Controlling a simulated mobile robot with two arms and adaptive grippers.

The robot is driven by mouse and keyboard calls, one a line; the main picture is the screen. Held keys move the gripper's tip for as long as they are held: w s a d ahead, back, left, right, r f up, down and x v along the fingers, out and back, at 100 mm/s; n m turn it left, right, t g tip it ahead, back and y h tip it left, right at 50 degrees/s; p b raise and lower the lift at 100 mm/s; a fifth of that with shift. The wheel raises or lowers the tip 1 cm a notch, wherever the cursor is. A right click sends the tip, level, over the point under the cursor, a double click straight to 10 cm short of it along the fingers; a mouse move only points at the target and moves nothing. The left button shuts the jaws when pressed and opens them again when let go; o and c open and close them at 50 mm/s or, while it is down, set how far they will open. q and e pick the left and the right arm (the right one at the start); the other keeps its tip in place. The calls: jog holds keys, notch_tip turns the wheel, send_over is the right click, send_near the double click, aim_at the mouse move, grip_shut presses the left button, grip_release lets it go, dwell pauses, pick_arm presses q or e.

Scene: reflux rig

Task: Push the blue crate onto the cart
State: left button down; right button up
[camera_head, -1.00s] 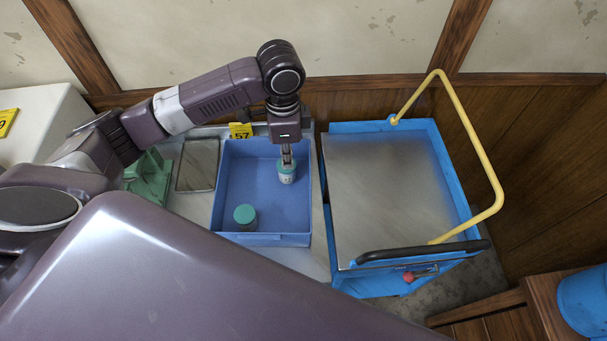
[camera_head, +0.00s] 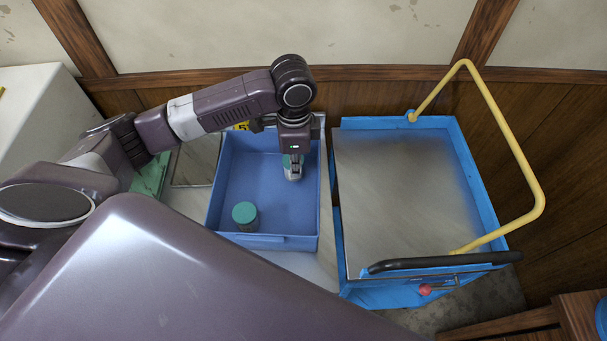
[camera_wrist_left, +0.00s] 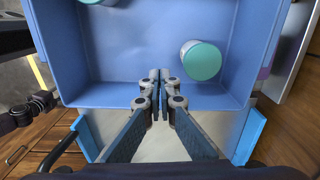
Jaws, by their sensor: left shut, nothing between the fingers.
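The blue crate (camera_head: 232,185) sits on the light table at the left of the cart, with a narrow gap between them. It holds a jar with a green lid (camera_head: 245,215) at its front and another jar (camera_wrist_left: 203,60) near my gripper. The cart (camera_head: 405,200) has a flat grey top, blue sides and a yellow handle. My left gripper (camera_head: 293,172) is shut and empty, low over the crate near its cart-side wall. My right gripper is out of view.
The yellow handle (camera_head: 500,130) rises at the cart's far right, and a black bar (camera_head: 445,261) runs along its front. A flat grey panel (camera_head: 195,161) and a green object (camera_head: 150,178) lie left of the crate. A wooden wall stands behind.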

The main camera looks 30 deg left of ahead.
aim_at(312, 194)
pick_arm(q)
notch_tip(312, 194, down, 9)
jog(key=shift+s+r+p, duration=0.1)
jog(key=shift+r+p, duration=0.05)
jog(key=shift+p, duration=0.55)
jog(key=shift+w+d+r+p, duration=0.1)
jog(key=shift+w+d+p, duration=0.2)
jog(key=shift+d, duration=0.3)
jog(key=shift+w+d+r+p, duration=0.1)
jog(key=shift+w+d+p, duration=0.1)
jog(key=shift+w+d, duration=0.3)
jog(key=shift+w+d+f, duration=0.15)
jog(key=shift+w+d, duration=0.1)
jog(key=shift+d, duration=0.4)
